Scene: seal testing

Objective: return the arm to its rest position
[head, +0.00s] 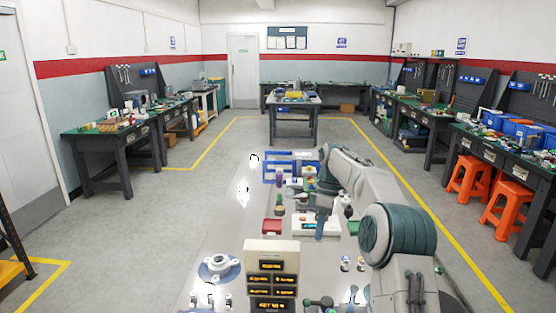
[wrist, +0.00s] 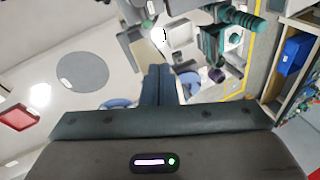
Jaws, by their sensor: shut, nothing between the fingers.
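My arm (head: 370,190) reaches from the right front over the pale workbench (head: 235,240) in the head view, bent at a large teal joint. In the wrist view my gripper (wrist: 157,70) has its two dark teal fingers together, with nothing between them. Its dark body fills the bottom of that view. The fingers point over the bench, and part of what lies below is hidden behind them. I cannot tell the height of the fingertips above the bench.
The bench holds a blue rack (head: 277,168), a red tray (head: 271,226), a display box (head: 271,272) and a white flanged part (head: 218,267). The red tray also shows in the wrist view (wrist: 17,117). Orange stools (head: 468,180) stand right. The floor left is clear.

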